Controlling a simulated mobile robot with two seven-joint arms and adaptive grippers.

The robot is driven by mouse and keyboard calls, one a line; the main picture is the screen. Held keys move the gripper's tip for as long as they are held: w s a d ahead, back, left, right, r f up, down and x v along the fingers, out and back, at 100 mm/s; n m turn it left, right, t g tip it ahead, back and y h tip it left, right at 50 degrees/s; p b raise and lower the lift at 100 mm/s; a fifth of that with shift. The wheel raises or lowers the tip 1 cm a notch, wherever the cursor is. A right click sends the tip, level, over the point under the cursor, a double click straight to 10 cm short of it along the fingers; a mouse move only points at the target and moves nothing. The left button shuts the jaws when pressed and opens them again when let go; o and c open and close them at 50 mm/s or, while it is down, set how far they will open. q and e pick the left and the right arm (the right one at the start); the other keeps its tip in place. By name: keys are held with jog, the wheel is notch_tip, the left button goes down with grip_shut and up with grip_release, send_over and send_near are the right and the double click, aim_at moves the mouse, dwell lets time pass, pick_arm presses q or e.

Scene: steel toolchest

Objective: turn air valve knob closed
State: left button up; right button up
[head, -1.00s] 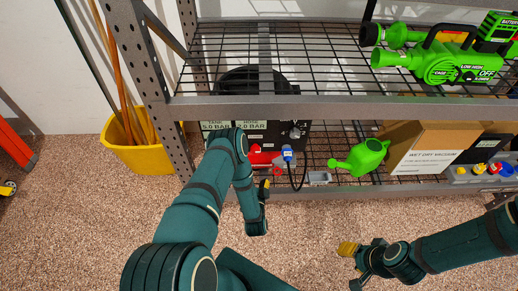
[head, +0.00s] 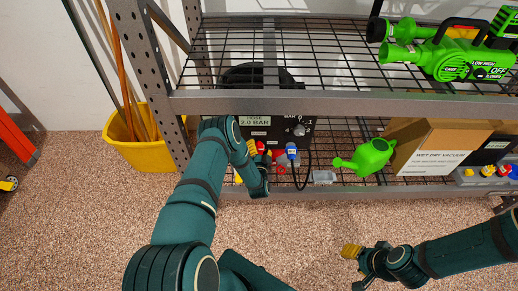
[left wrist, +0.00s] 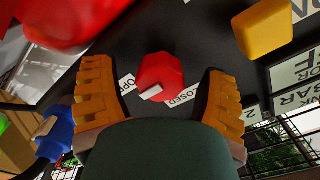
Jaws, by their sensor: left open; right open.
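The red valve knob (left wrist: 160,75) sits on a dark panel in the left wrist view, with a light mark on its face. White labels beside it read partly "OP" and "CLOSED". My left gripper (left wrist: 157,68) is open, with one orange finger on each side of the knob and visible gaps between; I cannot tell if the fingertips reach its depth. In the head view my left gripper (head: 259,153) is at the black machine's front panel (head: 299,132), and my arm hides part of it. My right gripper (head: 352,256) is open and empty over the floor.
A yellow block (left wrist: 263,27) and a blurred red part (left wrist: 70,20) are close by, with a blue connector (left wrist: 55,132) at left. The shelf edge (head: 340,104) runs above. A green watering can (head: 368,157) and cardboard box (head: 428,145) stand to the right.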

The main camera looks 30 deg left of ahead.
pick_arm(q)
jog(key=shift+w+a, duration=0.1)
jog(key=c, duration=1.2)
jog(key=shift+n, duration=0.6)
jog(key=shift+r+n, duration=0.1)
jog(key=shift+n, duration=0.9)
jog(key=n, duration=0.4)
jog(key=shift+n, duration=0.3)
jog(key=n, duration=0.4)
jog(key=shift+a+n, duration=0.1)
jog(key=shift+n, duration=2.1)
jog(key=shift+w+r, duration=0.1)
